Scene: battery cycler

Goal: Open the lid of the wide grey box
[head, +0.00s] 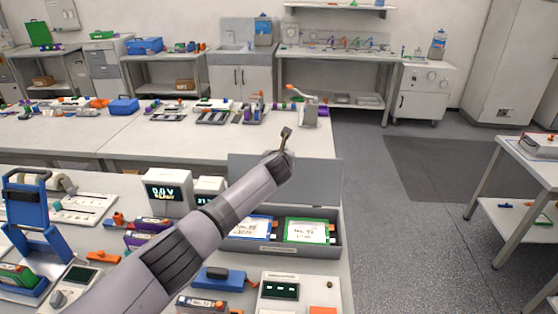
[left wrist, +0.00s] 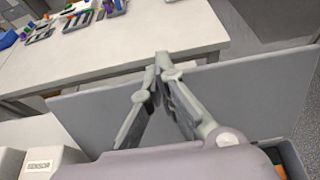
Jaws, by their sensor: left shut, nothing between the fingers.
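The wide grey box (head: 300,252) stands at the right end of the near bench. Its grey lid (head: 318,185) is open and stands up at the back edge of the box. In the left wrist view the lid (left wrist: 255,95) is a broad grey panel beyond the fingers. My left gripper (head: 287,131) is shut and empty, above the lid's top edge in the head view. Its fingertips (left wrist: 162,60) meet in the left wrist view; I cannot tell whether they touch the lid. My left arm hides part of the box's left side. My right gripper is not in view.
A blue-framed labelled piece (head: 252,228) and a green-framed one (head: 305,231) lie in the box. A display unit (head: 167,190), a blue stand (head: 30,215) and a small meter (head: 279,290) crowd the bench. Another bench (head: 190,137) lies behind; floor on the right is open.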

